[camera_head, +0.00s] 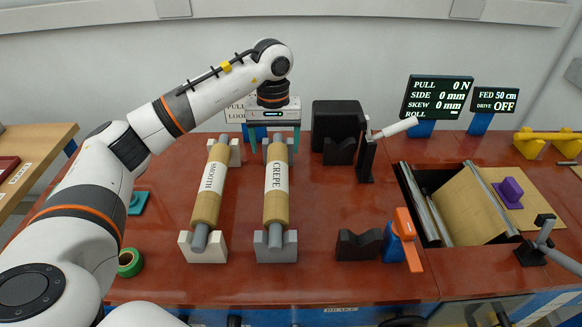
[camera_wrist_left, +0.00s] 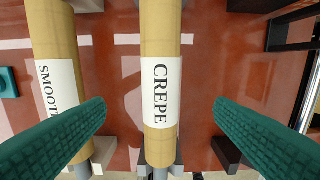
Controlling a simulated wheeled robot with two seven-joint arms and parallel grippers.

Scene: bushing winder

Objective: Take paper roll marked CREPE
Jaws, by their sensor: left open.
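The tan paper roll marked CREPE (camera_head: 276,189) lies on a grey shaft across two grey cradles, its front cradle (camera_head: 276,248) near the table's front. Its white label faces up, and in the left wrist view the CREPE roll (camera_wrist_left: 160,35) runs between the fingers. My left gripper (camera_head: 274,139) is above the far end of that roll, pointing down. In the left wrist view its green fingers (camera_wrist_left: 160,118) are wide open, one on each side of the roll, with clear gaps and nothing held. My right gripper is not in view.
A roll marked SMOOTH (camera_head: 210,188) lies on white cradles just left of the CREPE roll. Black cradles (camera_head: 358,244) and a black block (camera_head: 338,125) stand to the right. A green tape ring (camera_head: 130,263) sits at the front left. The screen (camera_head: 437,97) reads PULL 0 N.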

